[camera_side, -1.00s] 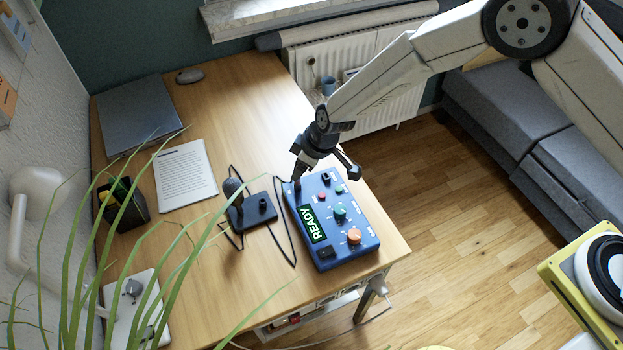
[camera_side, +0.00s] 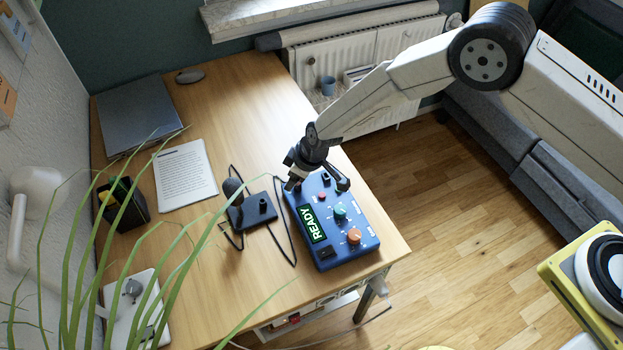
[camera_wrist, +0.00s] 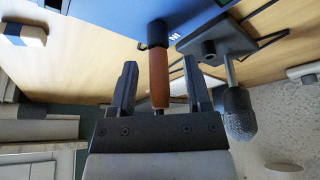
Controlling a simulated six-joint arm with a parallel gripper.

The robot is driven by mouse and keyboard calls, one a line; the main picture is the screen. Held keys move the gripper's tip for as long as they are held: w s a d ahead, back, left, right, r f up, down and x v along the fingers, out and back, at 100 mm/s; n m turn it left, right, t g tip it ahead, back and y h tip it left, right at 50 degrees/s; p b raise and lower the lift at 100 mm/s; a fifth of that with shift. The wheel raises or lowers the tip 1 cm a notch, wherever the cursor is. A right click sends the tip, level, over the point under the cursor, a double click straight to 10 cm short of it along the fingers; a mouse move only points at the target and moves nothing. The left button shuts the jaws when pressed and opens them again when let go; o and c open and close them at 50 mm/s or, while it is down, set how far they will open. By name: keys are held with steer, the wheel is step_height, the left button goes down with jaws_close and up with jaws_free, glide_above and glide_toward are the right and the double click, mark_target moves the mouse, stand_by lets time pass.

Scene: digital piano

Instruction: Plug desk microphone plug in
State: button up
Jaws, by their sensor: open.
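The plug (camera_wrist: 158,75) has a brown handle and a black collar. In the wrist view it stands out from the blue box (camera_wrist: 130,12), its collar meeting the box face beside a white label. How deep it sits cannot be seen. My gripper (camera_wrist: 160,82) is open, one finger on each side of the handle with gaps. In the side view my gripper (camera_side: 316,184) is low over the far end of the blue box (camera_side: 331,258) and hides most of the plug. The desk microphone (camera_side: 232,188) stands left of the box; it also shows in the wrist view (camera_wrist: 238,115).
The blue box carries a READY display (camera_side: 312,224), a green knob (camera_side: 340,212) and an orange knob (camera_side: 354,236). A black cable (camera_side: 287,245) loops between microphone and box. A white sheet (camera_side: 185,174) lies farther left. Plant leaves (camera_side: 165,240) cross the foreground.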

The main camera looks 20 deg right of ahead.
steer(key=shift+c, duration=0.2)
jaws_close()
steer(key=shift+r, duration=0.15)
stand_by(0.3)
steer(key=shift+r, duration=0.8)
steer(key=s+d+r, duration=0.6)
steer(key=s+r, duration=0.5)
steer(key=s, duration=0.1)
steer(key=shift+s, duration=0.35)
steer(key=shift+w+a, duration=0.1)
